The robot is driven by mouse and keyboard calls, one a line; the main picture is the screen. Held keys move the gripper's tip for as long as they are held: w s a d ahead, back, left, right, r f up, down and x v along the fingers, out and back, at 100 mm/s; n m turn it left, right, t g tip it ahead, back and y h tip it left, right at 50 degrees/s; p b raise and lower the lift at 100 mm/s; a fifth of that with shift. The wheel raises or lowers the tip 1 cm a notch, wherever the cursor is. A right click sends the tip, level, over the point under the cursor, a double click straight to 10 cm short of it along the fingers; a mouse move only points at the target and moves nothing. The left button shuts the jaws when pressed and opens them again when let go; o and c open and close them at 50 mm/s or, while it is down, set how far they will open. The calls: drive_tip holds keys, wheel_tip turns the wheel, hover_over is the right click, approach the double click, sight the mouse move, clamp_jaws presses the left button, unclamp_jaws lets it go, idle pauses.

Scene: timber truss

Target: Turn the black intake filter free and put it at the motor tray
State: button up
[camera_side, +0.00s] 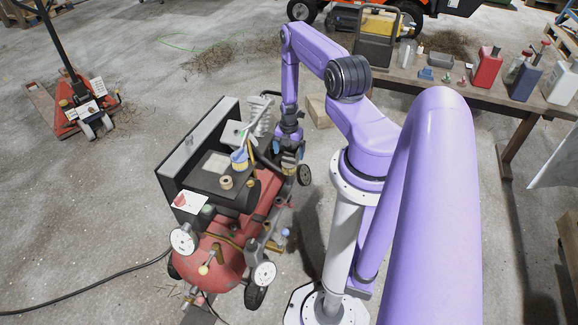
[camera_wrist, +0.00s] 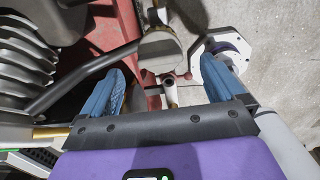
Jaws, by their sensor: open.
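My gripper (camera_side: 287,150) points down at the far right end of the red compressor in the side view. In the wrist view my gripper (camera_wrist: 162,73) has its blue fingers wide apart, with nothing held between them. A dark rounded part (camera_wrist: 52,22), perhaps the black intake filter, shows at the upper left, beyond the left finger and apart from it. I cannot pick the filter out surely in the side view. A dark flat tray (camera_side: 203,181), likely the motor tray, lies on the compressor, left of my gripper.
A tape roll (camera_side: 226,183) and a blue-and-white item (camera_side: 239,158) are on the tray area. The red tank (camera_side: 222,252) carries gauges (camera_side: 264,275) and pipes. A bench (camera_side: 478,100) with bottles stands at the right. Grey ribbed metal (camera_wrist: 22,75) and a bent pipe (camera_wrist: 75,80) flank the left finger.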

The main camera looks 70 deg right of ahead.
sight(289, 163)
drive_tip(key=shift+f, duration=4.2)
clamp_jaws()
drive_tip(key=shift+m, duration=1)
drive_tip(key=shift+m, duration=1)
drive_tip(key=shift+m, duration=1)
